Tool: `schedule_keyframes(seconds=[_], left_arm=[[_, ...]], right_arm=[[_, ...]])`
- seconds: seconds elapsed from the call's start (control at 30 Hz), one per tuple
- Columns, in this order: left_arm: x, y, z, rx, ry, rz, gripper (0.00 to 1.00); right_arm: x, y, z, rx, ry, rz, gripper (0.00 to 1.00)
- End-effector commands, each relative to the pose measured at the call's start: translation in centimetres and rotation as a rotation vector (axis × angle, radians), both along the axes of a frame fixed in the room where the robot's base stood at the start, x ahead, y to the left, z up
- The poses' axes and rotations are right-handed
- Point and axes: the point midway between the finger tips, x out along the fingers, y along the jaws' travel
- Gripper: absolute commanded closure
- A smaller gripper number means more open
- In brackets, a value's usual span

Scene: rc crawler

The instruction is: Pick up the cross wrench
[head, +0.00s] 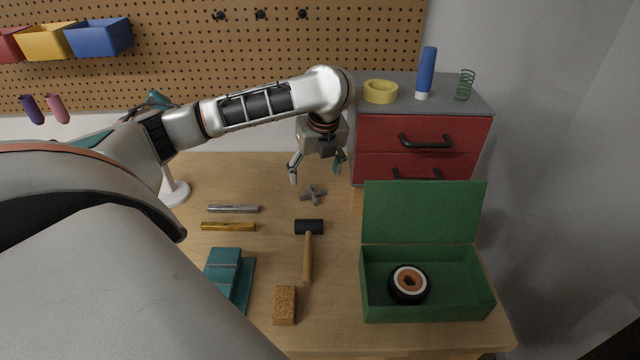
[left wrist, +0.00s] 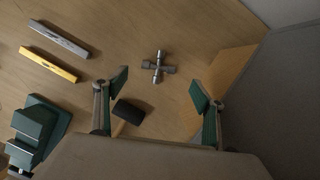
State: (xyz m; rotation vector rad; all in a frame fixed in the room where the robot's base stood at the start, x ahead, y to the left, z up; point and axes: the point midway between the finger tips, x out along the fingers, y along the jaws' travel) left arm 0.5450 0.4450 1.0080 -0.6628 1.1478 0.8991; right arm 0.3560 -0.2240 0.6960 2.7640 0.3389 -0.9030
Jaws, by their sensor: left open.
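The cross wrench (head: 313,195) is a small grey cross lying flat on the wooden table, near its back, just in front of the red drawer cabinet's left side. It also shows in the left wrist view (left wrist: 159,67), beyond the fingertips and roughly between them. My left gripper (head: 318,170) is open and empty, pointing down above and slightly behind the wrench in the head view. Its two fingers also show in the left wrist view (left wrist: 160,92), spread apart and not touching the wrench. My right gripper is not in view.
A mallet (head: 308,246) lies in front of the wrench. A silver bar (head: 233,209) and a yellow bar (head: 228,227) lie to the left, near a teal vise (head: 224,268). A sponge-like block (head: 285,306) and an open green box (head: 423,212) holding a wheel (head: 409,284) are nearer. The red drawer cabinet (head: 385,135) stands behind.

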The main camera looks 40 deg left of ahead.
Motion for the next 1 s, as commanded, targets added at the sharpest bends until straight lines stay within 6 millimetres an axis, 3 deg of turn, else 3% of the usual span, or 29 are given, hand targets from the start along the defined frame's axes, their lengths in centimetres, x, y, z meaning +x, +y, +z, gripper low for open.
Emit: schedule_keyframes(seconds=[0.37,0.63,0.97,1.0], left_arm=[[0.4,0.6,-3.3,-0.001,0.003,0.001,0.31],[0.7,1.3,-6.8,-0.001,0.004,0.002,0.31],[0.9,1.6,-7.5,0.000,0.001,0.000,0.31],[0.9,1.6,-7.5,0.000,0.001,0.000,0.36]], right_arm=[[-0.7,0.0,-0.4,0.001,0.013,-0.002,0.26],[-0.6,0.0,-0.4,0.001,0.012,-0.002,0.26],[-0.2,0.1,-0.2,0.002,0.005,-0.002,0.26],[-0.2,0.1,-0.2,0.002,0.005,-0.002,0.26]])
